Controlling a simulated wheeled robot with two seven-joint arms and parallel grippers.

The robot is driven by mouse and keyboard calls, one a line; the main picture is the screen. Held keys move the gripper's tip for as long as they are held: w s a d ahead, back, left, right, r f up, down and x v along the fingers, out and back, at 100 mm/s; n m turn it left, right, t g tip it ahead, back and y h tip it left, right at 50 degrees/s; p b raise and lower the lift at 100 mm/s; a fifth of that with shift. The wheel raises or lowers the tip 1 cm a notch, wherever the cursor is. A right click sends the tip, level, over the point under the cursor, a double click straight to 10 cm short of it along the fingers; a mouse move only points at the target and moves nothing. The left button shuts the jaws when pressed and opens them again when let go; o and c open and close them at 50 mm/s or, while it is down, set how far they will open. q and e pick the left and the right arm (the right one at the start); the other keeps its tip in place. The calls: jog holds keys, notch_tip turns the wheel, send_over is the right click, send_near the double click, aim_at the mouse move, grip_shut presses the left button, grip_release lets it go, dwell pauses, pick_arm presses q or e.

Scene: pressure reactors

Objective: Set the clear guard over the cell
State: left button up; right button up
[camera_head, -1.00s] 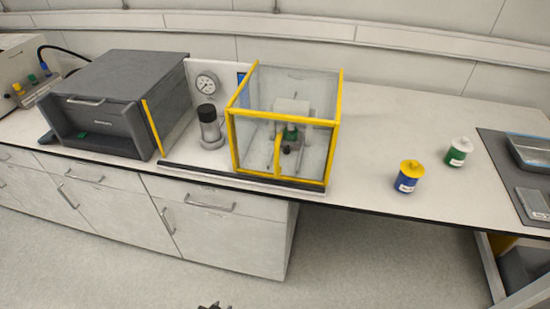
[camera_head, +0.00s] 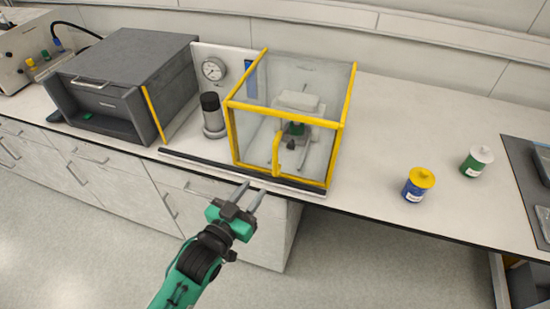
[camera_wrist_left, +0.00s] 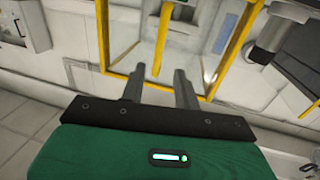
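The clear guard (camera_head: 290,115) is a see-through box with yellow edges on the bench, with a yellow upright handle (camera_head: 277,154) on its front. In the head view a green-and-grey device, likely the cell (camera_head: 297,130), shows through its panels. A dark cylinder with a metal base (camera_head: 213,118) stands left of the guard. My left gripper (camera_head: 254,194) is in front of the bench edge, below the guard and apart from it. Its two fingers are spread with nothing between them. The left wrist view shows the fingers (camera_wrist_left: 160,85) pointing toward the yellow frame (camera_wrist_left: 165,38). My right gripper does not show.
A dark grey oven-like box (camera_head: 120,85) stands at the left, beside a panel with a round gauge (camera_head: 213,69). A blue jar with a yellow lid (camera_head: 418,184) and a green jar with a white lid (camera_head: 476,161) stand right of the guard. Clear bench lies between.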

aim_at(274, 163)
pick_arm(q)
jog(key=p+x, duration=0.2)
jog(key=x, duration=0.8)
jog(key=shift+w+d, duration=0.25)
jog(key=shift+w, duration=0.1)
jog(key=shift+w+d+f, duration=0.1)
jog(key=shift+w+d, duration=0.2)
jog(key=shift+w, duration=0.25)
jog(key=shift+c, duration=0.2)
grip_shut()
